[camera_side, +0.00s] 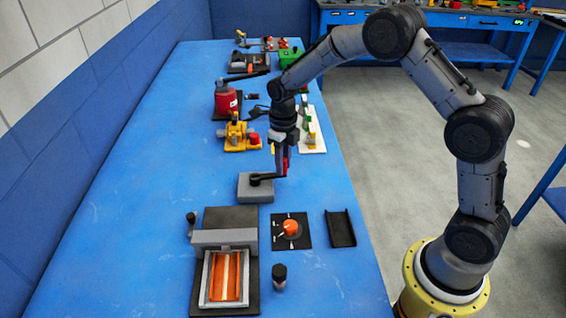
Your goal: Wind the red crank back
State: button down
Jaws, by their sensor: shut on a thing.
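The crank stands on a grey block (258,190) near the middle of the blue table. Its black arm (268,177) reaches right from the block's top to an upright red handle (286,164). My gripper (281,158) points down at the handle and is shut on it. The fingers partly hide the handle, so the exact grip is hard to see.
In front lie a press with an orange striped panel (226,277), a black dial plate with an orange knob (291,229), a black tray (341,229) and a small dark cylinder (279,277). Behind stand a yellow device (238,134), a red canister (227,100) and a white board (312,138). The table's left side is clear.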

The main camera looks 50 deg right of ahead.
jog(key=shift+r, duration=0.1)
jog(key=c, duration=0.7)
grip_release()
jog(key=shift+o, duration=0.2)
notch_tip(320, 180, up, 14)
